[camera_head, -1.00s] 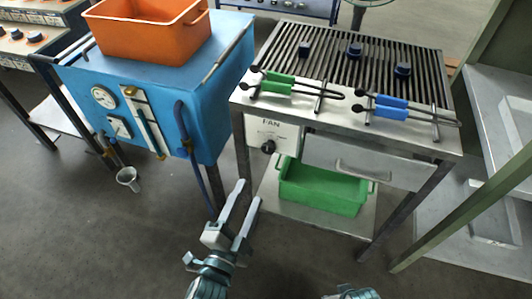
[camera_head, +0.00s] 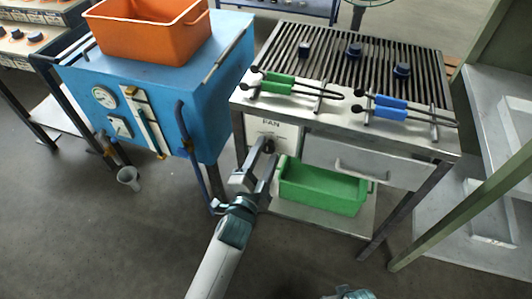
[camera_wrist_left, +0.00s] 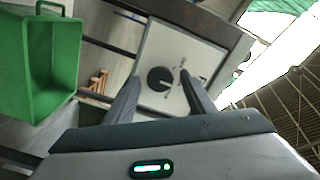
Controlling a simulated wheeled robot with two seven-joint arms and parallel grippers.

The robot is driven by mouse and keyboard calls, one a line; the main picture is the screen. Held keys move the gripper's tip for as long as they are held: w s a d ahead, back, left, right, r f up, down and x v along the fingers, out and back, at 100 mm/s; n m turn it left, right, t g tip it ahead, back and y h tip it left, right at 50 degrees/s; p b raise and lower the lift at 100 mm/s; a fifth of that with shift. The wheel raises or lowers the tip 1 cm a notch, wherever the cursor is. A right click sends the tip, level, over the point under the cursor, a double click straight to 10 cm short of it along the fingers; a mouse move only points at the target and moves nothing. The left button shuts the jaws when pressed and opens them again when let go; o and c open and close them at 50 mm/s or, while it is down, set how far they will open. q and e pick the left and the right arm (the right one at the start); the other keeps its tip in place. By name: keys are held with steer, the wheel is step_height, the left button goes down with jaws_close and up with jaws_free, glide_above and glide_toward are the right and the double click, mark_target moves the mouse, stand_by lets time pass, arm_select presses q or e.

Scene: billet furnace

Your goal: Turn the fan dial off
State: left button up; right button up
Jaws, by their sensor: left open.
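The white FAN panel (camera_head: 287,132) is on the front of the grill stand, below its left end. Its round black dial (camera_wrist_left: 160,79) shows in the left wrist view, with a light pointer mark toward the lower right. In the head view my fingers largely hide the dial. My left gripper (camera_head: 267,149) is open and reaches up to the panel from below. In the left wrist view its two fingers (camera_wrist_left: 159,84) stand on either side of the dial, with gaps. I cannot tell how far the tips are from the panel. My right gripper's fingers are out of view.
A green bin (camera_head: 322,189) sits on the shelf just right of my left gripper. A blue cabinet (camera_head: 215,120) with an orange bin (camera_head: 150,32) stands on the left. Green and blue tongs (camera_head: 390,108) lie on the grill.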

arm_select(q)
steer(key=shift+w, duration=0.15)
steer(key=c, duration=1)
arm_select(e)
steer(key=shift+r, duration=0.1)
arm_select(q)
steer(key=shift+c, duration=0.2)
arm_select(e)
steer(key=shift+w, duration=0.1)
arm_select(q)
steer(key=n+p, duration=0.3)
steer(key=n, duration=0.1)
steer(key=shift+r+n, duration=0.15)
steer(key=shift+n, duration=0.25)
steer(key=shift+n+p, duration=1.25)
steer(key=shift+n, duration=0.95)
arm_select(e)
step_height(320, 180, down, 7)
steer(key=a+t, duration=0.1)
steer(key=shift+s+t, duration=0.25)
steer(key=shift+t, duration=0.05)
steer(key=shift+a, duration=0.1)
